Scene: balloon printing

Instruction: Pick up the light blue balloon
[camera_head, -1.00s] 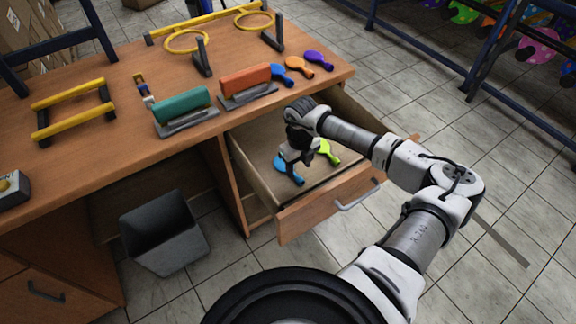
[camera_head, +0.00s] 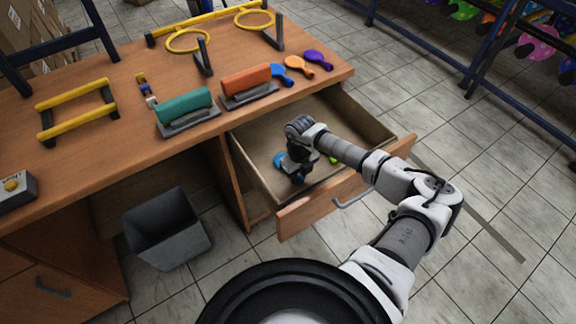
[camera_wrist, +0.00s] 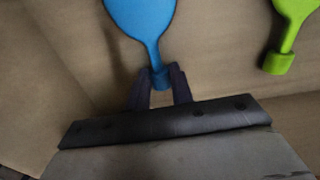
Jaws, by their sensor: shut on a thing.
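The light blue balloon (camera_wrist: 142,17) lies in the open drawer, its neck running down between my fingers in the wrist view. In the head view only a small blue part of it (camera_head: 279,160) shows beside my gripper (camera_head: 297,176), which hides the rest. In the wrist view my gripper (camera_wrist: 160,88) is shut on the balloon's neck end. A lime green balloon (camera_wrist: 290,25) lies to the right, apart from my fingers; in the head view it is mostly hidden behind my wrist.
The drawer (camera_head: 345,108) stands open below the wooden desk (camera_head: 110,75), and its walls surround my gripper. Orange (camera_head: 298,68), purple (camera_head: 318,60) and darker blue (camera_head: 281,74) balloons lie on the desk's right end. A grey bin (camera_head: 166,230) stands on the floor.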

